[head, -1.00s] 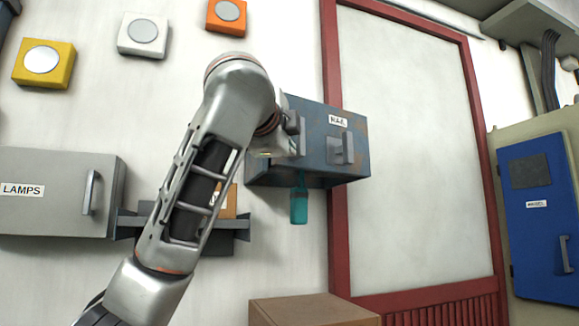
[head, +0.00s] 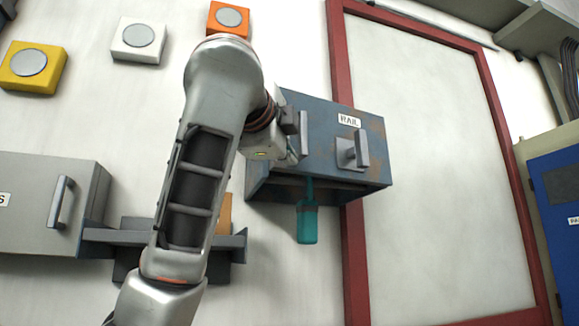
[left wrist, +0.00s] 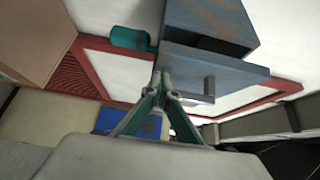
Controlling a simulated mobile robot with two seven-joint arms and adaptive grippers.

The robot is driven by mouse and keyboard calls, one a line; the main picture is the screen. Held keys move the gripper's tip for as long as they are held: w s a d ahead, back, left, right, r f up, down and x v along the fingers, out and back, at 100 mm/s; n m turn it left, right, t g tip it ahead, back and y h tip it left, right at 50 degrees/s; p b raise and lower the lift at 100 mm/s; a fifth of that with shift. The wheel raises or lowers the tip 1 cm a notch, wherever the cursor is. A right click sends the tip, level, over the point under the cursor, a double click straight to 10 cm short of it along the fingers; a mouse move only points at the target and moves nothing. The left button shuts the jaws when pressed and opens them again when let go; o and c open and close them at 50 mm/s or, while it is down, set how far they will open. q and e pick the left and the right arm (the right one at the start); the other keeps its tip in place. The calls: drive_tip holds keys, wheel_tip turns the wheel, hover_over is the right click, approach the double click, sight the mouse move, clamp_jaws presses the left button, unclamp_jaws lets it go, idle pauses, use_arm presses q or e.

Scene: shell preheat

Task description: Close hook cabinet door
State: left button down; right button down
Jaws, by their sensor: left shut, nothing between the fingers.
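The blue-grey, rust-marked cabinet labelled RAIL (head: 335,185) is on the wall, right of centre in the head view. A teal-handled tool (head: 307,222) hangs below the cabinet. My left gripper (left wrist: 161,76) is shut and empty, its tips close to the door's edge; contact is unclear. In the head view my wrist partly hides the cabinet's left side. My right gripper is not in view.
A grey cabinet (head: 30,200) and a dark shelf (head: 115,235) are at left. Yellow (head: 33,68), white (head: 138,40) and orange (head: 228,18) blocks are above. A red-framed panel (head: 430,160) stands behind at right, with a blue door (head: 560,210) beyond.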

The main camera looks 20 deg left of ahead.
sight(270, 164)
use_arm(q)
drive_tip(key=shift+a, duration=0.15)
drive_tip(key=shift+r, duration=0.1)
drive_tip(key=w+a+m+h+p, duration=0.1)
drive_tip(key=w+a+h, duration=0.1)
drive_tip(key=w+a, duration=0.2)
drive_tip(key=shift+w+a, duration=0.4)
drive_tip(key=shift+a, duration=0.1)
drive_tip(key=shift+w+a+p, duration=0.15)
drive_tip(key=shift+p, duration=0.15)
drive_tip(key=shift+r, duration=0.1)
drive_tip(key=shift+w, duration=0.1)
